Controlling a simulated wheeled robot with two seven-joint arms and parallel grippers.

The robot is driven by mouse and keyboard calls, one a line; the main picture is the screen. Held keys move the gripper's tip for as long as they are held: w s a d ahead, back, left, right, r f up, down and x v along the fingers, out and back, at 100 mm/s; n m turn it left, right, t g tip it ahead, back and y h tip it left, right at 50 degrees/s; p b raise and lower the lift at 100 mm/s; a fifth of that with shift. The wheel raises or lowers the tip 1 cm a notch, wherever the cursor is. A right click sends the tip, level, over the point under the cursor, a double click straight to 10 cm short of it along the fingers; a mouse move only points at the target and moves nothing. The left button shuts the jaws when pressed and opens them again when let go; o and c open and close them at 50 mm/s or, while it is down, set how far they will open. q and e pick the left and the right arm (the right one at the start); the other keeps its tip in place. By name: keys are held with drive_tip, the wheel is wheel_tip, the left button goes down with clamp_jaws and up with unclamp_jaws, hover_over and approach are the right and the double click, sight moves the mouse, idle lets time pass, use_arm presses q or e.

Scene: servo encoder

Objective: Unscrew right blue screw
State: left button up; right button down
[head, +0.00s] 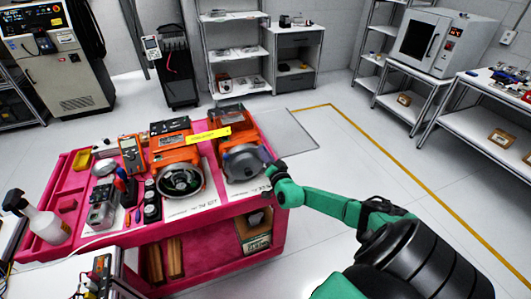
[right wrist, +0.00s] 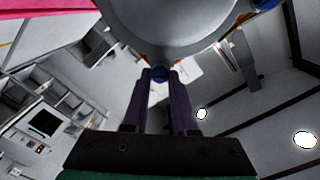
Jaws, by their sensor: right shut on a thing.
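An orange servo motor (head: 216,140) with a grey round end cap (head: 243,162) stands on the pink cart's top. In the right wrist view the grey cap (right wrist: 185,25) fills the top. My right gripper (head: 266,160) is at the right side of this cap. In the right wrist view its dark purple fingers (right wrist: 159,80) close around a blue screw (right wrist: 159,73) at the cap's lower edge. The screw is mostly hidden between the fingertips. Another blue screw (right wrist: 266,4) shows at the cap's upper right. My left gripper is not in view.
A second orange motor (head: 178,168) with an open end stands to the left on the pink cart (head: 215,247). A multimeter (head: 131,154), small tools and a spray bottle (head: 40,218) are further left. The floor right of the cart is clear.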

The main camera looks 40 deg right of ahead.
drive_tip(key=shift+w+d+r, duration=0.15)
drive_tip(key=shift+d+r, duration=0.05)
drive_tip(key=shift+r, duration=0.25)
drive_tip(key=c, duration=0.7)
unclamp_jaws()
drive_tip(key=shift+f, duration=0.1)
drive_tip(key=shift+a+f, duration=0.1)
drive_tip(key=shift+f, duration=0.1)
drive_tip(key=shift+f, duration=0.1)
drive_tip(key=p+v, duration=0.1)
drive_tip(key=v, duration=1.3)
drive_tip(key=shift+a, duration=0.15)
